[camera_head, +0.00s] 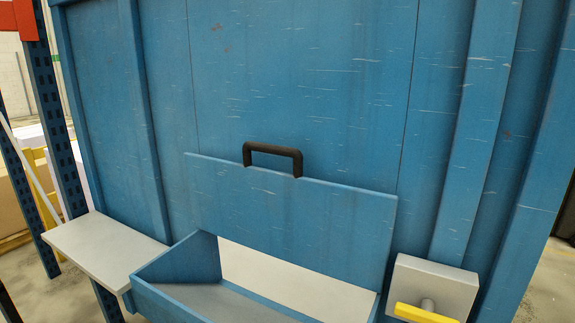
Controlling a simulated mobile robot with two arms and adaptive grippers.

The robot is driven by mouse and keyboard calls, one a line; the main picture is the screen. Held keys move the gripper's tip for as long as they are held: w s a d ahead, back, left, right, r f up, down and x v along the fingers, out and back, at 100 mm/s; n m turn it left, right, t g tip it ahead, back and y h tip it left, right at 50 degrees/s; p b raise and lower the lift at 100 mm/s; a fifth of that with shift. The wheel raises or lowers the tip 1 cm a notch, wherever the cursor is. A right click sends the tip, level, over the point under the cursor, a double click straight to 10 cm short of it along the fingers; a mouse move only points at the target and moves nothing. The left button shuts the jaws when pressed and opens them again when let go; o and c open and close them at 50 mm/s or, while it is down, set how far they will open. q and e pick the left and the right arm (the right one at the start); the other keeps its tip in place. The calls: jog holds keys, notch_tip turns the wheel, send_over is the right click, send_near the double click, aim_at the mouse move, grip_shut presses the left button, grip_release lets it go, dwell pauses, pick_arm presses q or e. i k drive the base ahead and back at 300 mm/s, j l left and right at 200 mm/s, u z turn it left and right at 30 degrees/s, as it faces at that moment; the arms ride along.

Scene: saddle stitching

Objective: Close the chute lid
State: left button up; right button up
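The chute lid (290,220) is a blue flat panel with a black handle (272,158) along its top edge. It stands nearly upright against the blue machine wall, above the chute. The chute (175,262) is a blue open-topped box below it, and its light grey inside shows under the lid's lower edge. Neither of my grippers is in view.
A light grey shelf (105,248) juts out left of the chute. A grey box with a yellow lever (425,314) is fixed to the wall at the lower right. A dark blue rack post (58,120) stands at the left. The space before the lid is clear.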

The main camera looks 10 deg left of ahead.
aim_at(344, 232)
jog(key=i+j, duration=0.15)
jog(key=j, duration=0.25)
jog(key=i+j, duration=0.15)
jog(key=j, duration=0.2)
jog(key=i+j, duration=0.2)
jog(key=j, duration=0.2)
jog(key=i+j, duration=0.15)
jog(key=j, duration=0.25)
jog(key=i+j, duration=0.15)
jog(key=j, duration=0.2)
jog(key=j+u, duration=0.05)
